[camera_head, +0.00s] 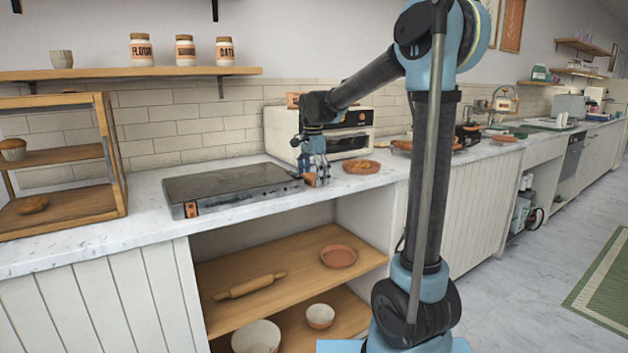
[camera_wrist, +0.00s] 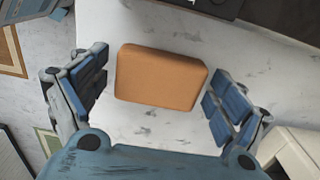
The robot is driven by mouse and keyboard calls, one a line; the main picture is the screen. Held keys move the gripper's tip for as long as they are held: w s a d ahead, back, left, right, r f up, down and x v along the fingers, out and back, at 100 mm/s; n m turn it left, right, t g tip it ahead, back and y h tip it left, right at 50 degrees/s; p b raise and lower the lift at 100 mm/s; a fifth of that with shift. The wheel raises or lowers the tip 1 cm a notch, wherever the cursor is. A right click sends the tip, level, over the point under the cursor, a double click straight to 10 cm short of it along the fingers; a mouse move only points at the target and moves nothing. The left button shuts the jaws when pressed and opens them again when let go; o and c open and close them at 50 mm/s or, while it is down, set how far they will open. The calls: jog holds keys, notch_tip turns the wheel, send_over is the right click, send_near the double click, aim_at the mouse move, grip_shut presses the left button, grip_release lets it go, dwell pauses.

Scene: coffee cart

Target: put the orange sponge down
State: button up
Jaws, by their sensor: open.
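The orange sponge (camera_wrist: 160,78) is a rounded block that shows between my gripper's fingers in the wrist view, over the pale marble counter. My gripper (camera_wrist: 158,92) is open, with a blue-padded finger on each side of the sponge. A gap shows on the left side, and the right finger is very close to the sponge's edge. In the head view my gripper (camera_head: 315,175) is low over the counter (camera_head: 330,198), and the sponge (camera_head: 310,180) is partly hidden by the fingers. The sponge appears to rest on the counter.
A dark flat cooktop (camera_head: 230,185) lies left of my gripper. A white oven (camera_head: 345,140) stands behind it, and a terracotta plate with food (camera_head: 362,167) is to its right. A wooden display case (camera_head: 60,170) stands far left. Open counter lies in front of the plate.

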aim_at(313, 175)
jog(key=shift+r, duration=0.1)
notch_tip(313, 175, up, 12)
jog(key=s+d+f+n, duration=0.3)
jog(key=s+d+f, duration=0.1)
jog(key=s+d, duration=0.45)
jog(key=s+d+f+n+t, duration=0.1)
jog(key=s+d+f+n, duration=0.3)
jog(key=s+f, duration=0.7)
jog(key=s+d+f+n+t, duration=0.1)
jog(key=s+d+f+n, duration=0.3)
jog(key=s+d+f, duration=0.5)
jog(key=s+f, duration=0.3)
jog(key=f, duration=0.1)
jog(key=shift+s+d+f, duration=0.15)
jog(key=shift+w+f, duration=0.2)
jog(key=shift+w, duration=0.15)
